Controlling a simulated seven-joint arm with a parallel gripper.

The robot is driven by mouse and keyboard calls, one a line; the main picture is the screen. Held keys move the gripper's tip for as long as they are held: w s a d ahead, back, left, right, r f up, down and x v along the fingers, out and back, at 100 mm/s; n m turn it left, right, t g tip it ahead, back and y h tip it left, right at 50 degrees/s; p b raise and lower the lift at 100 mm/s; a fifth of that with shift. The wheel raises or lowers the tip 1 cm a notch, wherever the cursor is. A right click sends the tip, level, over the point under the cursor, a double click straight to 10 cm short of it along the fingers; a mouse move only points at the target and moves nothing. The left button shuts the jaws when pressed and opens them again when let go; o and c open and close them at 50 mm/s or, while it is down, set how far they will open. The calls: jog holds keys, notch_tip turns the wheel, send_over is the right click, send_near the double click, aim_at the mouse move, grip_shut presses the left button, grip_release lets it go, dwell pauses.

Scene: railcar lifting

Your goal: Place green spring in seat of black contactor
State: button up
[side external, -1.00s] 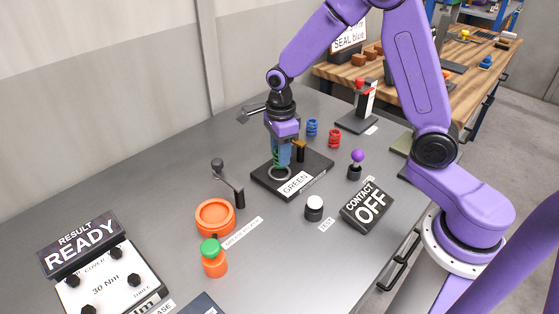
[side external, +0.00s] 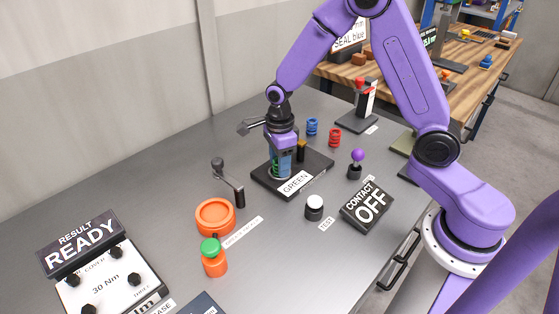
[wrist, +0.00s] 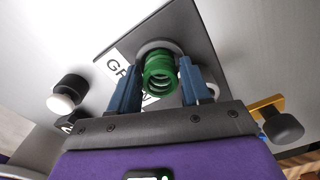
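The green spring (side external: 275,169) is upright between the blue fingers of my gripper (side external: 281,164), which are shut on it. In the wrist view the green spring (wrist: 160,72) shows between both fingertips (wrist: 160,80). The black contactor (side external: 318,165) is a flat plate with a white GREEN label. Its round grey seat (wrist: 158,45) shows as a ring around the far side of the spring. The spring's lower end is at the seat; the fingers partly hide it, so I cannot tell if it rests on the bottom.
Blue (side external: 312,127) and red (side external: 334,138) springs stand behind.

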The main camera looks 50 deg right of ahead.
jog(key=shift+r, duration=0.1)
notch_tip(320, 180, up, 12)
jog(key=s+n, duration=2.8)
jog(key=n, duration=0.7)
jog(key=shift+a+r, duration=0.15)
jog(key=shift+r, duration=0.15)
